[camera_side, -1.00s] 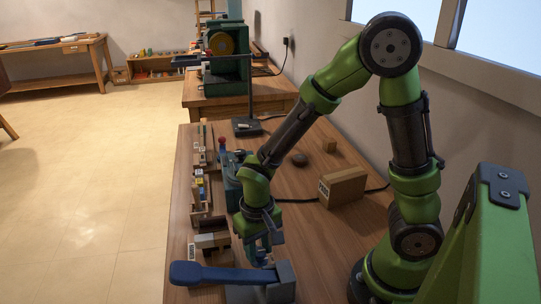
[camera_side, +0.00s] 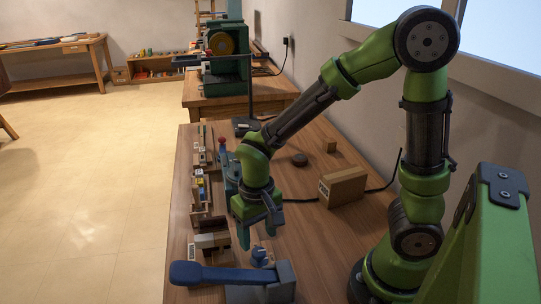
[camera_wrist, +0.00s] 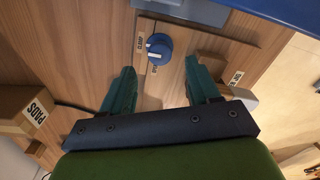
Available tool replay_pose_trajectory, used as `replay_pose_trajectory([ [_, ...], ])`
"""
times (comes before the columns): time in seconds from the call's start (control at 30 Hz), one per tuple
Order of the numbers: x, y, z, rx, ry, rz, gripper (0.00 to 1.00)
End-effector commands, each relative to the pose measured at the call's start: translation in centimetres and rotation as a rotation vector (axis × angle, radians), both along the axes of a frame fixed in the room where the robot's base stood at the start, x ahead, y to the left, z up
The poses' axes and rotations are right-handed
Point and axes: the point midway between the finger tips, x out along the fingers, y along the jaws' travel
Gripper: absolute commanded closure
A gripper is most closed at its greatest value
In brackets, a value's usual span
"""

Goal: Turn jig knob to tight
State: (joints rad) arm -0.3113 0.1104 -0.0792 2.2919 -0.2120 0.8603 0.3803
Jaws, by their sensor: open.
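The blue jig knob (camera_wrist: 158,48) sits on a wooden plate in the wrist view, with a white pointer mark on its top. In the side view the knob (camera_side: 260,254) shows near the blue lever, below my gripper. My gripper (camera_wrist: 160,67) is open, its two teal fingers spread wide with nothing between them. The knob lies just past the fingertips, apart from them. In the side view my gripper (camera_side: 258,232) hangs above the bench, over and behind the knob.
A long blue lever (camera_side: 222,274) with a grey block lies at the bench's near end. A box marked PADS (camera_side: 342,187) stands to the right. Wooden racks (camera_side: 202,190) line the left edge. The bench's middle right is mostly clear.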

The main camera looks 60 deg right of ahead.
Motion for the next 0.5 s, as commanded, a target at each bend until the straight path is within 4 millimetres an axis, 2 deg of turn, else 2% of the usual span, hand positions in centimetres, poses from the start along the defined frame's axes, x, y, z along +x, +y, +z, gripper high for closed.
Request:
replay_pose_trajectory([
  [0.03,0.1,0.0,1.5,0.002,-0.008,0.000,0.39],
  [0.1,0.1,0.0,3.3,0.002,-0.009,0.000,0.39],
  [0.3,0.1,0.0,8.0,0.001,-0.007,0.000,0.39],
  [0.5,0.1,0.0,11.1,0.000,-0.003,0.000,0.39],
])
